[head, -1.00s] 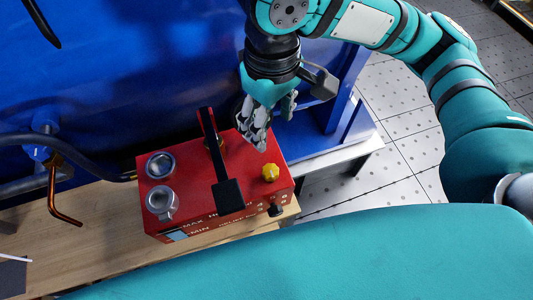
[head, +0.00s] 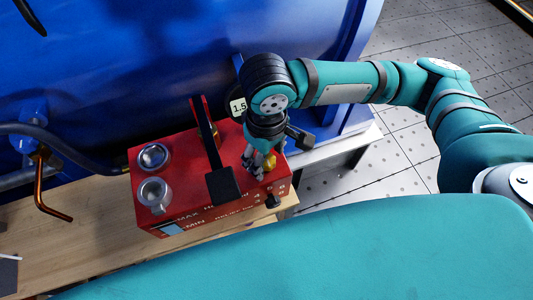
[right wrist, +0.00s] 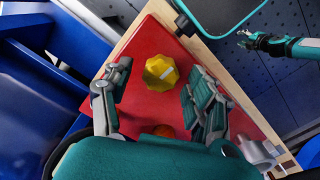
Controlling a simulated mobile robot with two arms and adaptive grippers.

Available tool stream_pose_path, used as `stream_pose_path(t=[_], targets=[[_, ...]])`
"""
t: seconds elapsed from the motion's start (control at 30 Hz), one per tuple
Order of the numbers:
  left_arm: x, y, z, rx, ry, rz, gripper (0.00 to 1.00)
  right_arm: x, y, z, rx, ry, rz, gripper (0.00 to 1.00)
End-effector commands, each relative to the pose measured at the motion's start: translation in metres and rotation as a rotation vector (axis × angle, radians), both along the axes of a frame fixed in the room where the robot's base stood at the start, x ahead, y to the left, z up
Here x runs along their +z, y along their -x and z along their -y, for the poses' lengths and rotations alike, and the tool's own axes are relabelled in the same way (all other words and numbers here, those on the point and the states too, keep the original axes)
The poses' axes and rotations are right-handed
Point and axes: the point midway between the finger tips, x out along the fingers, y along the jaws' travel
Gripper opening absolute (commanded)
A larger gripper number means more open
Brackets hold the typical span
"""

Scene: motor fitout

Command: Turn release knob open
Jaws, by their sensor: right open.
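The red box (head: 180,195) stands on the wooden bench and has a faceted yellow knob (head: 270,162) on its top at the right. The same yellow knob (right wrist: 161,73) shows a pale mark in the right wrist view. My right gripper (head: 256,160) points down over the knob and partly hides it. In the right wrist view my right gripper (right wrist: 158,88) is open, with a finger on each side of the knob and visible gaps. My left gripper (right wrist: 262,42) shows small at the upper right there; its jaw state is unclear.
The box carries a black lever (head: 222,186), two round metal fittings (head: 155,193) and a small black front knob (head: 272,201). A large blue tank (head: 130,60) stands behind. A copper pipe (head: 45,200) hangs at the left over the wooden bench (head: 95,235).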

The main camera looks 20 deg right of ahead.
Motion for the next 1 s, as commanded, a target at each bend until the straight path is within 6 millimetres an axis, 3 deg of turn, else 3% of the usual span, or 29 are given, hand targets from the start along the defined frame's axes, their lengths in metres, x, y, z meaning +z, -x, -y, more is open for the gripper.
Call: stream_pose_path(t=[0.23,0.67,1.0], targets=[[-0.001,0.010,0.000,0.000,-0.001,-0.015,0.40,0.000,0.000,0.000,0.000,0.000,0.000,0.59],[0.000,0.002,0.000,0.000,0.000,-0.003,0.40,0.000,0.000,0.000,-0.001,0.000,0.000,0.04],[0.011,0.000,0.000,0.000,0.000,0.000,0.40,0.003,0.000,0.000,0.052,0.002,-0.001,0.04]])
